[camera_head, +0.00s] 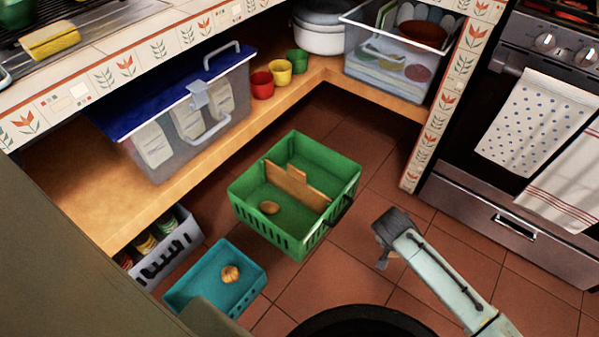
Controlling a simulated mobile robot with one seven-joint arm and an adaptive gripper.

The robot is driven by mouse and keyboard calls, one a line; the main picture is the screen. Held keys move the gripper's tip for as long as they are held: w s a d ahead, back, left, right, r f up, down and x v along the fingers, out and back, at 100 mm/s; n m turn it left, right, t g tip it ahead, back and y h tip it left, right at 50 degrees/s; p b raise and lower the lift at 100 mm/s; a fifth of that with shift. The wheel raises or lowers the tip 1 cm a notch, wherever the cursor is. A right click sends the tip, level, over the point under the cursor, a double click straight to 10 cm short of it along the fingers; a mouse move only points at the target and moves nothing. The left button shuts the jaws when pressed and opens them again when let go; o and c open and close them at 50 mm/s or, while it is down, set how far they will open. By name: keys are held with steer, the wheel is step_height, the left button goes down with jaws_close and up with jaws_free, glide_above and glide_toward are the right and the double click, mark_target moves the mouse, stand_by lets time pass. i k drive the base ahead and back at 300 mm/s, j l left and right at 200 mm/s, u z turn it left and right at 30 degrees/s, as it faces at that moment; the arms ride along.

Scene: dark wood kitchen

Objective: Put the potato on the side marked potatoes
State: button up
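A green crate (345,177) stands on the tiled floor, split by an upright wooden divider (297,187). The far compartment looks empty. I cannot read any marking on the crate or divider. A teal basket (196,284) to the lower left holds one round, yellowish-brown, onion-like item (230,274). My gripper (383,262) is right of the crate, apart from it, mostly hidden by my wrist.
A grey basket with jars (166,246) stands left of the teal basket. A wooden shelf (80,190) above holds a lidded clear box (190,120), three cups and a clear bin (400,75). The oven (460,190) is at right. Floor around the crate's right side is clear.

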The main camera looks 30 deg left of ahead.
mark_target(293, 226)
steer(key=i+l+u, duration=0.1)
steer(key=i+l, duration=0.7)
steer(key=i+u, duration=0.1)
steer(key=u, duration=1.15)
